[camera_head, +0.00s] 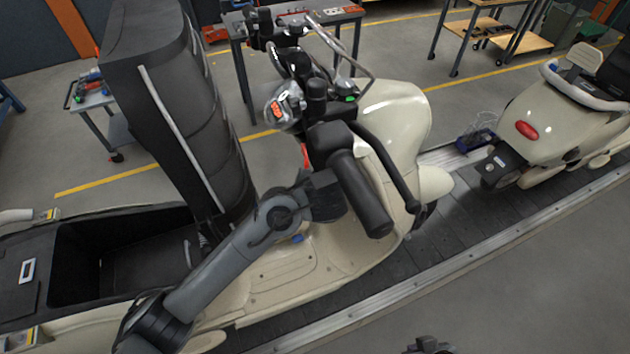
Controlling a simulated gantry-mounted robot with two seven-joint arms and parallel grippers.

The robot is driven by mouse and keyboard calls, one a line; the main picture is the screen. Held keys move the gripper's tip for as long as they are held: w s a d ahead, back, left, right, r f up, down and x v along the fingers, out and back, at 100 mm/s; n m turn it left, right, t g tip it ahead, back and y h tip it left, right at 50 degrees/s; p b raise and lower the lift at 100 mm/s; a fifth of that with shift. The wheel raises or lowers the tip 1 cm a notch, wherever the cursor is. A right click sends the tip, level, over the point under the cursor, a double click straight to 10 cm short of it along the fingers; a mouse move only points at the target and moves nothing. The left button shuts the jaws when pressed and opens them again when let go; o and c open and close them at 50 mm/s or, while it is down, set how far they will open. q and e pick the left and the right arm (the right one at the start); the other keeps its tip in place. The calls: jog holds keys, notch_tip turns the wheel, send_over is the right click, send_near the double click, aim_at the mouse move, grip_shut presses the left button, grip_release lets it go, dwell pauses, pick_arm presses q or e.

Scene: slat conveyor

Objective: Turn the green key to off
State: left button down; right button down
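A cream scooter (395,112) stands on the slat conveyor with its black seat (172,95) tipped up. A small bright green piece (350,98) shows among the dark parts of the handlebar; it may be the green key, but it is too small to tell its shape or turn. My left arm comes in from the lower left. Its dark end, with my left gripper (326,200), is by the black handlebar grip (360,192), below and left of the green piece. Its fingers cannot be made out, nor whether it touches the scooter.
A round silver dial with orange-red marks (278,108) sits left of the green piece. A second cream scooter (545,118) stands further along the conveyor (450,235). A workbench (295,18) is behind.

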pick_arm(q)
jog(key=shift+w+a+f, duration=0.1)
jog(key=shift+a+f, duration=0.1)
jog(key=shift+f, duration=0.35)
dwell(0.4)
jog(key=shift+a+f, duration=0.2)
jog(key=shift+f, duration=0.4)
dwell(0.4)
jog(key=shift+r, duration=0.15)
jog(key=w+r+p+v, duration=0.1)
jog(key=p+v, duration=0.8)
jog(key=p, duration=0.1)
jog(key=shift+s+d, duration=0.25)
dwell(0.7)
jog(key=shift+r, duration=0.15)
